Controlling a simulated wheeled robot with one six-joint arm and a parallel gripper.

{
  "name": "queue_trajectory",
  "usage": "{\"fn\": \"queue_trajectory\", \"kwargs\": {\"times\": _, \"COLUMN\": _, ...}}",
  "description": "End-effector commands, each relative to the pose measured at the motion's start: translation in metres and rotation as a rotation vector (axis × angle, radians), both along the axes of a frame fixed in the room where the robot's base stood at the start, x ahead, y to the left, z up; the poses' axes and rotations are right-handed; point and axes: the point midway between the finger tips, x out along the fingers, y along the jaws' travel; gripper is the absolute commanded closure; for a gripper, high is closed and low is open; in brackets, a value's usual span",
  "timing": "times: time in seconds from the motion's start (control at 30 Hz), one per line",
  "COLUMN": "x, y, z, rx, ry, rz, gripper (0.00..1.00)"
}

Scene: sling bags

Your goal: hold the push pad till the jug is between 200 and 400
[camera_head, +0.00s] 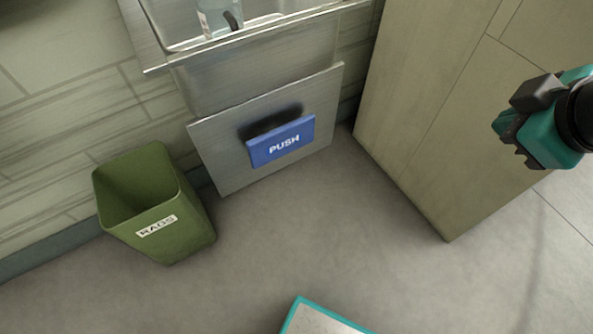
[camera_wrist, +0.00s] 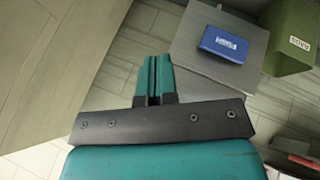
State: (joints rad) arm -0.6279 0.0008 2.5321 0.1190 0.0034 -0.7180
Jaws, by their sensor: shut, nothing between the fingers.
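The push pad (camera_head: 283,142) is a blue block marked PUSH on a grey metal plate low under the basin. It also shows in the wrist view (camera_wrist: 225,45), upside down, to the right of my fingers. The jug (camera_head: 212,18) is a clear vessel with a dark handle, standing in the metal basin; its top is cut off and no level or scale can be read. My gripper (camera_wrist: 154,60) has its two teal fingers together, empty and clear of the pad. Teal and black parts of my arm show at the right of the head view.
A green bin labelled RAGS (camera_head: 155,205) stands left of the plate. A wooden cabinet (camera_head: 425,120) stands to its right. The metal basin (camera_head: 260,27) is above. The grey floor (camera_head: 330,230) in front is open, with a teal-edged board (camera_head: 322,320) at the bottom.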

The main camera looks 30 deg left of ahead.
Motion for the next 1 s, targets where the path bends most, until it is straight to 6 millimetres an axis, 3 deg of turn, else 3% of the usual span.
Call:
{"fn": "queue_trajectory", "kwargs": {"times": 0.03, "x": 0.009, "y": 0.007, "z": -0.047, "rx": -0.061, "ry": -0.082, "rz": 0.079, "gripper": 1.0}}
{"fn": "queue_trajectory", "kwargs": {"times": 0.23, "x": 0.04, "y": 0.038, "z": -0.12, "rx": -0.349, "ry": -0.468, "rz": 0.407, "gripper": 1.0}}
{"fn": "queue_trajectory", "kwargs": {"times": 0.43, "x": 0.045, "y": 0.09, "z": -0.183, "rx": -0.679, "ry": -0.886, "rz": 0.768, "gripper": 1.0}}
{"fn": "queue_trajectory", "kwargs": {"times": 0.57, "x": 0.028, "y": 0.133, "z": -0.221, "rx": -0.9, "ry": -1.179, "rz": 1.0, "gripper": 1.0}}
{"fn": "queue_trajectory", "kwargs": {"times": 0.73, "x": -0.009, "y": 0.182, "z": -0.26, "rx": -1.137, "ry": -1.534, "rz": 1.234, "gripper": 1.0}}
{"fn": "queue_trajectory", "kwargs": {"times": 0.9, "x": -0.039, "y": 0.209, "z": -0.28, "rx": -1.27, "ry": -1.762, "rz": 1.351, "gripper": 1.0}}
{"fn": "queue_trajectory", "kwargs": {"times": 1.0, "x": -0.047, "y": 0.215, "z": -0.283, "rx": -1.303, "ry": -1.819, "rz": 1.376, "gripper": 1.0}}
